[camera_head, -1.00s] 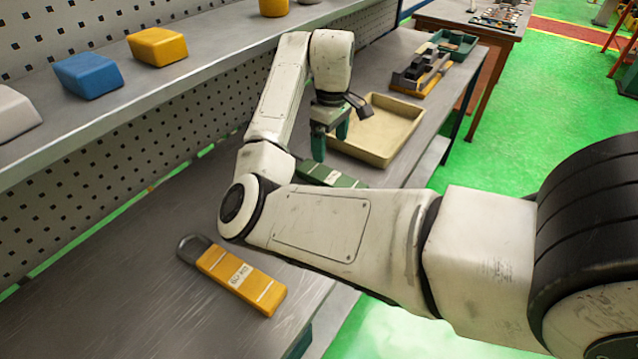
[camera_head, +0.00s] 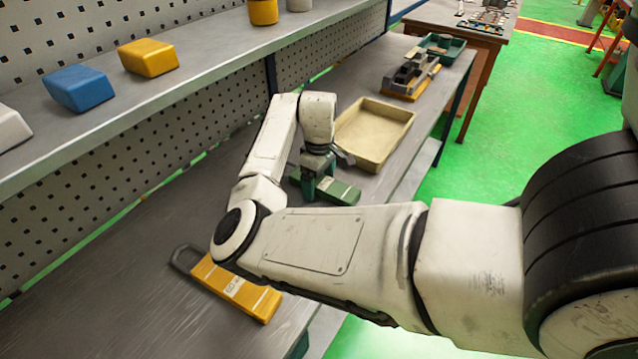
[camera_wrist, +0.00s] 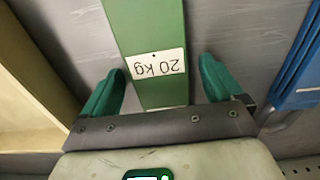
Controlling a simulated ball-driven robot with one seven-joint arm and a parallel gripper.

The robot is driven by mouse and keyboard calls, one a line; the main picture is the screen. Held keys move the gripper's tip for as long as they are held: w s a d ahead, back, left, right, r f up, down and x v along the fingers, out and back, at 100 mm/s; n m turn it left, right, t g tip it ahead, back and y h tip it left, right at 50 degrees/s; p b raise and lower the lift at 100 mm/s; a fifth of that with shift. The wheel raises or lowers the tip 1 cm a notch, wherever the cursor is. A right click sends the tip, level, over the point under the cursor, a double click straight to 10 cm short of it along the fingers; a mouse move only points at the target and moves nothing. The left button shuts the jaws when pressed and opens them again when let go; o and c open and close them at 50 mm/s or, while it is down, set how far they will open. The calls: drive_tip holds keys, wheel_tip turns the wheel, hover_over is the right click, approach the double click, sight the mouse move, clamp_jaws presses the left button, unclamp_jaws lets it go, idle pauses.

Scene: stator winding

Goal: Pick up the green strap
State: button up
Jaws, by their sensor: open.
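The green strap (camera_head: 336,191) lies flat on the grey workbench, partly hidden by my gripper in the head view. In the wrist view the green strap (camera_wrist: 150,30) runs away from my gripper and bears a white label reading "20 kg". My gripper (camera_wrist: 158,85) is open, with one green finger on each side of the strap. Gaps show between the fingers and the strap's edges. In the head view my gripper (camera_head: 314,180) points down at the strap. Whether the fingertips touch the bench cannot be told.
A yellow strap (camera_head: 236,287) lies nearer on the bench, behind my arm. A beige tray (camera_head: 376,135) stands just beyond the green strap. A blue thing (camera_wrist: 300,75) lies right of the strap in the wrist view. A shelf (camera_head: 190,100) with blocks runs along the left.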

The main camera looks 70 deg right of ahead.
drive_tip(key=c, duration=1.3)
drive_tip(key=shift+c, duration=0.2)
drive_tip(key=shift+r, duration=0.15)
